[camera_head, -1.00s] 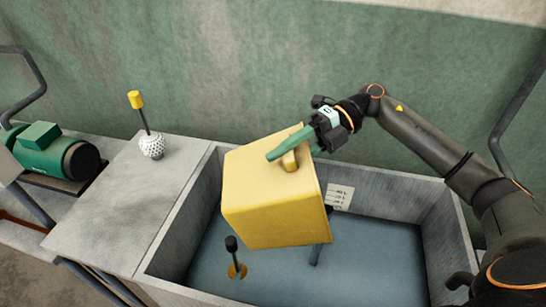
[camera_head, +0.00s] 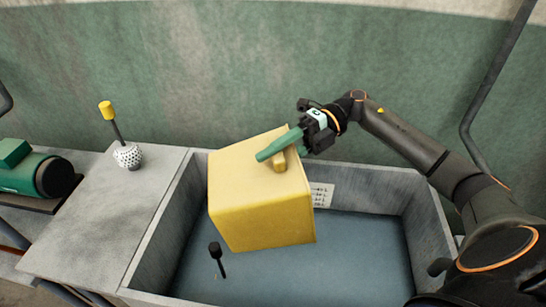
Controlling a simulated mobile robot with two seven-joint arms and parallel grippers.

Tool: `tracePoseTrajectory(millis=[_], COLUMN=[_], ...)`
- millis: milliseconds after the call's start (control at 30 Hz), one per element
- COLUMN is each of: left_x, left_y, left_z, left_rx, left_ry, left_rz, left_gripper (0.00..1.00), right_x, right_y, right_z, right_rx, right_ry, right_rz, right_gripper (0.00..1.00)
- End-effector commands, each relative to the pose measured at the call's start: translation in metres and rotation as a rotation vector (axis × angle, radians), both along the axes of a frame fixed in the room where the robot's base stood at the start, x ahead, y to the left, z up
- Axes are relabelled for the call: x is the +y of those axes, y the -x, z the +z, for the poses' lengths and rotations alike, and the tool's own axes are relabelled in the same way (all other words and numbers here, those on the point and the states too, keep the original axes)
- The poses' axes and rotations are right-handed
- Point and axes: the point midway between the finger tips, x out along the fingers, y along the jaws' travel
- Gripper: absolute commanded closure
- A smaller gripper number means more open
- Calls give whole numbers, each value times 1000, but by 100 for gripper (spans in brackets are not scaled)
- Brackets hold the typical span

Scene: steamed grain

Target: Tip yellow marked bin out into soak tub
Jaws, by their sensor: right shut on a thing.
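The yellow bin (camera_head: 262,195) hangs over the left part of the grey soak tub (camera_head: 432,240). It is tilted, with smooth closed faces toward the camera and a handle bar (camera_head: 279,163) on its upper face. Its opening, contents and any marking are hidden. My right gripper (camera_head: 272,151), with green fingers, is shut on this handle at the bin's upper right. The tub has a blue-grey surface inside (camera_head: 345,255) and a small white label (camera_head: 321,194) on its back wall. My left gripper is out of view.
A dark rod with a black knob (camera_head: 215,248) stands in the tub, front left. A white dotted holder (camera_head: 127,155) with a yellow-topped stick (camera_head: 107,110) stands on the grey counter (camera_head: 85,220). A green motor (camera_head: 30,170) sits at far left. The wall is close behind.

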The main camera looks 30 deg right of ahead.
Motion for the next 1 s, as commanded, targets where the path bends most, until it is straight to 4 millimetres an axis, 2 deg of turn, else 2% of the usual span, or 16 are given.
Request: tracePoseTrajectory(millis=[200, 500, 700, 1000], left_x=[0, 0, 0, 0], left_y=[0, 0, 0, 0], left_z=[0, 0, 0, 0], left_rx=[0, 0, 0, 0], left_ry=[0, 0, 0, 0], left_rz=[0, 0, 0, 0], left_gripper=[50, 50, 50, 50], right_x=[0, 0, 0, 0], right_y=[0, -1, 0, -1], right_z=[5, 44, 53, 59], right_rx=[-4, -6, 0, 84], right_ry=[-3, -2, 7, 233], right_rz=[0, 0, 1, -1], right_gripper=[100, 100, 100, 100])
